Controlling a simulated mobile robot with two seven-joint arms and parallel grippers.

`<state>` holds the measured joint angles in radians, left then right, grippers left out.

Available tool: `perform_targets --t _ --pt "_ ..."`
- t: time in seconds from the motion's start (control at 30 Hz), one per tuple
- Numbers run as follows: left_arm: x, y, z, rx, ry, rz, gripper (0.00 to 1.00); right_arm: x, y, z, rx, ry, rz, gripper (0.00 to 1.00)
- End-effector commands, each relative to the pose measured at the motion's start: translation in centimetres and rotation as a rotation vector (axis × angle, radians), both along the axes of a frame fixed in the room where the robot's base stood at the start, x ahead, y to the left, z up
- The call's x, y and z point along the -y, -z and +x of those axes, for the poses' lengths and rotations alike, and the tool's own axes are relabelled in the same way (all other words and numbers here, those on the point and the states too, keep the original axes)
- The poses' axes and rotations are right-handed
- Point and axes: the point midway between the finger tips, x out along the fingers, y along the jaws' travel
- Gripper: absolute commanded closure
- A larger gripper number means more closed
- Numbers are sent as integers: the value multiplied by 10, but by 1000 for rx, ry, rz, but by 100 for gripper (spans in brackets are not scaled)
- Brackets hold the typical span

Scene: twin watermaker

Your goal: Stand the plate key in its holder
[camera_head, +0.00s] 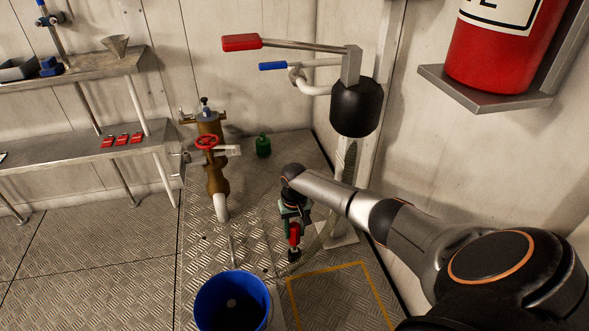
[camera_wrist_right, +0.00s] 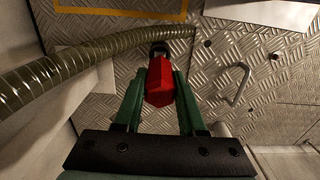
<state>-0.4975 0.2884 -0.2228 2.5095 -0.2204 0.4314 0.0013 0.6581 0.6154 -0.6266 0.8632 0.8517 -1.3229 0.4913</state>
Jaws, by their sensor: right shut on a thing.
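The plate key is the red-handled piece (camera_head: 294,233) between the green fingers of my right gripper (camera_head: 293,224). In the right wrist view the gripper (camera_wrist_right: 158,82) is shut on its red part (camera_wrist_right: 159,84). A dark end (camera_wrist_right: 160,48) shows beyond the red part, close to the tread-plate floor. I cannot tell whether this end is part of the key or of a holder, or whether it touches the floor. No holder can be made out for certain. My left gripper is out of view.
A blue bucket (camera_head: 232,303) stands in front, left of the gripper. A ribbed hose (camera_wrist_right: 80,66) runs close beside the key. A brass valve with a red wheel (camera_head: 207,142) and a green bottle (camera_head: 263,146) stand behind. A metal floor handle (camera_wrist_right: 238,84) and yellow outline (camera_head: 322,268) are nearby.

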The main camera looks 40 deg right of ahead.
Motion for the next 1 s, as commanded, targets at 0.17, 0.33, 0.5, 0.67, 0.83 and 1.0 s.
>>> perform_targets --t 0.17,0.33,0.5,0.67,0.83,1.0 --pt "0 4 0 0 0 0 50 0 6 0 0 1 0 100" --pt "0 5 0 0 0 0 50 0 8 0 1 1 0 57" --pt "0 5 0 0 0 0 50 0 7 0 1 1 0 38" --pt "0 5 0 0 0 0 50 0 7 0 0 1 0 25" --pt "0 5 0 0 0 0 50 0 8 0 0 1 0 25" --pt "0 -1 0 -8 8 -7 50 0 -2 0 0 0 0 25"
